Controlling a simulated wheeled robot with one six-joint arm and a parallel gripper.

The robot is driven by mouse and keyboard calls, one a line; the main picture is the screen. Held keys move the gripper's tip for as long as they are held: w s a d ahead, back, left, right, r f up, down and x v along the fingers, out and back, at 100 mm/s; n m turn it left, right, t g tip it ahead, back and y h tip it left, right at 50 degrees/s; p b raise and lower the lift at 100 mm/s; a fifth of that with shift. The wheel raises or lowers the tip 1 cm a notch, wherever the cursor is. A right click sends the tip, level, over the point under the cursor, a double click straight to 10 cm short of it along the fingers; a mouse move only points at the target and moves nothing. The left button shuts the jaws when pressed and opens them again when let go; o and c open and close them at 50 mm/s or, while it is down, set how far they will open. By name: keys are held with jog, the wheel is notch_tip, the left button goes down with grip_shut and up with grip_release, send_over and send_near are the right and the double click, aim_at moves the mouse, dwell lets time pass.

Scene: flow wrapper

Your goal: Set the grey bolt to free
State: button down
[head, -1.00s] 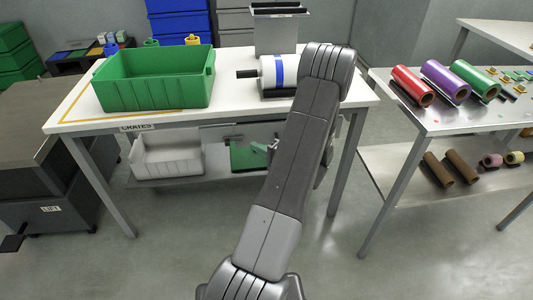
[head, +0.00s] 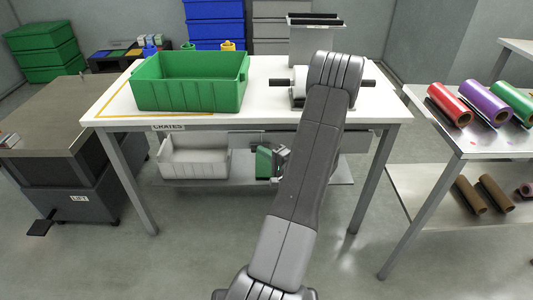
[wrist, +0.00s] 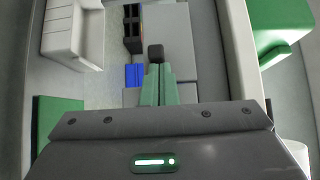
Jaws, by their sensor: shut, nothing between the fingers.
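I cannot make out the grey bolt for certain in either view. My gripper (wrist: 156,70) shows in the wrist view as two pale green fingers held together, with nothing visible between them. A small dark block (wrist: 155,52) shows at or just beyond the fingertips; I cannot tell whether it is touching them or what it is. In the head view my arm reaches toward the table front, and part of the gripper (head: 281,153) seems to show beside it, below the tabletop. The arm hides part of the table and lower shelf.
A green crate (head: 190,97) stands on the white table (head: 270,115). A dark spindle (head: 365,83) is partly behind my arm. Colored rolls (head: 450,105) lie on the right table. Floor in front is clear.

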jog(key=a+b, duration=0.1)
jog(key=a, duration=0.2)
jog(key=shift+a+b, duration=0.3)
jog(key=shift+d+f+b, duration=0.1)
jog(key=shift+d+b, duration=0.2)
send_near(254, 151)
jog(key=d, duration=0.4)
jog(key=shift+s+d, duration=0.15)
jog(key=shift+s, duration=0.25)
